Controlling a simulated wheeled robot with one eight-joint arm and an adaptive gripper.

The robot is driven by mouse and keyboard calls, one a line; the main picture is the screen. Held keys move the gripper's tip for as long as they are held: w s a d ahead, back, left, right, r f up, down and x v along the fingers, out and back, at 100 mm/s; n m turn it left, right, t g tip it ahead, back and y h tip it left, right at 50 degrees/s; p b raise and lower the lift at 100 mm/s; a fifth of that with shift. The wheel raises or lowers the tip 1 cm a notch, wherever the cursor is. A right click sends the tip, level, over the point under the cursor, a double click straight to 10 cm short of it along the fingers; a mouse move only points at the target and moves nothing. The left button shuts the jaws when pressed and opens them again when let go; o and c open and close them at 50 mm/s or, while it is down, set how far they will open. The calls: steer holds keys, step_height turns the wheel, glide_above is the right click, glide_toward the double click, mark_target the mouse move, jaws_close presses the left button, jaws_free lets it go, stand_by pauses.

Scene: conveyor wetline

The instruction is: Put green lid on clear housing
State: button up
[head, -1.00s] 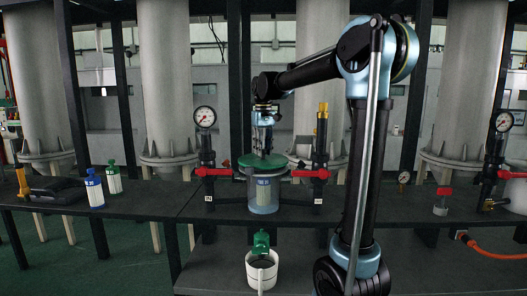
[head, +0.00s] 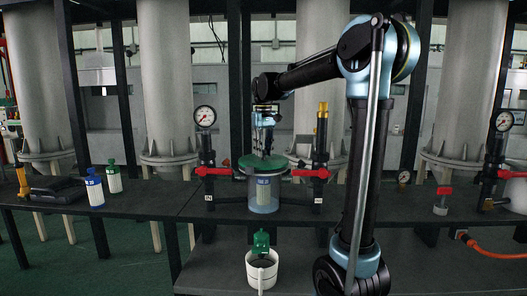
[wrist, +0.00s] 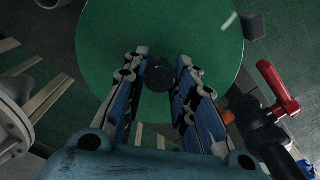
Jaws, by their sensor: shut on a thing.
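The green lid (head: 262,161) is a round disc with a dark knob at its centre. It lies level at the top of the clear housing (head: 263,200); I cannot tell whether it is fully seated. The housing stands upright on the bench with a white, blue-labelled cartridge (head: 263,186) inside. My gripper (head: 263,152) points straight down over the lid. In the wrist view my gripper (wrist: 160,85) is shut on the lid's knob (wrist: 160,72), and the lid (wrist: 115,38) fills the upper middle. The housing is hidden below the lid there.
Red-handled valves (head: 213,171) (head: 311,173) flank the housing closely, with a pressure gauge (head: 204,116) at left. Two bottle-like cartridges, blue-topped (head: 94,188) and green-topped (head: 114,177), stand at left. A white bucket (head: 262,270) with a green item stands on the lower shelf.

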steer(key=shift+f, duration=0.45)
steer(key=o, duration=1)
steer(key=shift+o, duration=0.2)
step_height(320, 180, up, 12)
steer(key=s+d+f+m, duration=0.1)
steer(key=s+d+f, duration=0.5)
steer(key=s+d, duration=0.25)
steer(key=s+d+f+m, duration=0.1)
steer(key=s+d+f, duration=0.3)
steer(key=s+f, duration=0.3)
steer(key=s+d+f+m+t, duration=0.1)
steer(key=s+d+f, duration=0.3)
steer(key=s+f, duration=0.4)
steer(key=s+d+f+m+t, duration=0.1)
steer(key=s+d+f, duration=0.4)
steer(key=f, duration=0.9)
steer(key=s+m, duration=0.1)
steer(key=s, duration=0.2)
steer(key=shift+f, duration=0.25)
